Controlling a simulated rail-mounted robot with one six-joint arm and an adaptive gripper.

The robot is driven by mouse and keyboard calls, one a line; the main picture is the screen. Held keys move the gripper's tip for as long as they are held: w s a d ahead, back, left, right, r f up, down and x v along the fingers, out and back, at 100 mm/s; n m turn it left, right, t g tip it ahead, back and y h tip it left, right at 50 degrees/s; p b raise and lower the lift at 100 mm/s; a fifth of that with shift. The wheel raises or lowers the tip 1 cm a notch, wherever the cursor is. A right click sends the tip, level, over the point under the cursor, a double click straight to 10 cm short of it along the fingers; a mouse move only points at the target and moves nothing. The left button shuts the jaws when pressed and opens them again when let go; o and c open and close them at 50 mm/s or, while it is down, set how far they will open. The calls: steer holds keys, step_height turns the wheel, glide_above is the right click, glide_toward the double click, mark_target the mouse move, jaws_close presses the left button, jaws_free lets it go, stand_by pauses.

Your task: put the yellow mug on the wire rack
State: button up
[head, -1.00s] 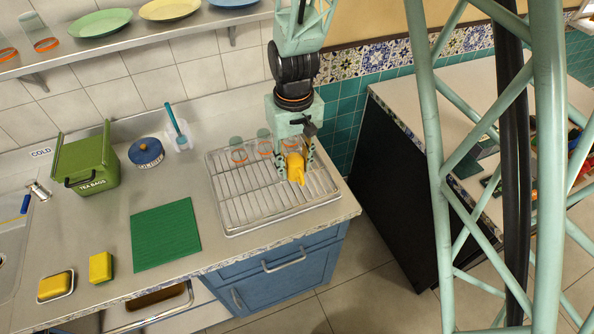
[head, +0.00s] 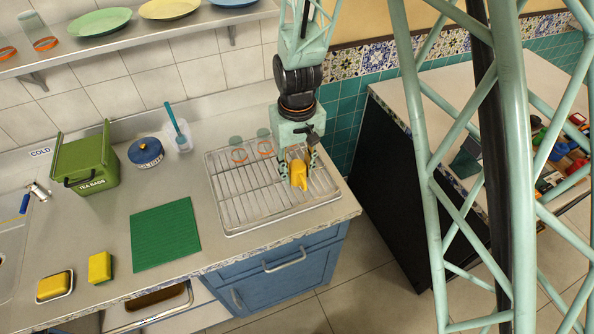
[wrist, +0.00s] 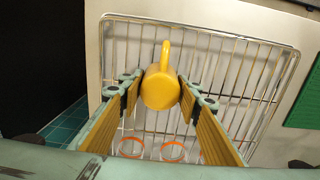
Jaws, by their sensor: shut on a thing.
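The yellow mug (head: 299,174) is between the fingers of my gripper (head: 298,167), over the right part of the wire rack (head: 240,209). In the wrist view the mug (wrist: 160,88) sits between the two fingertips of my gripper (wrist: 160,92), which are shut on its sides. Its handle points toward the top of that view. The wire rack (wrist: 219,80) shows behind the mug. I cannot tell whether the mug's base touches the wires.
Glasses with orange bands (head: 238,152) stand at the back of the rack, close to my gripper. A green mat (head: 165,233), a blue tin (head: 146,152) and a green tea-bag box (head: 86,165) are to the left. The rack's front left part is clear.

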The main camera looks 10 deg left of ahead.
steer(key=shift+f, duration=0.15)
steer(key=o, duration=0.9)
steer(key=shift+r, duration=0.2)
steer(key=shift+r+p, duration=0.5)
steer(key=shift+r, duration=5.45)
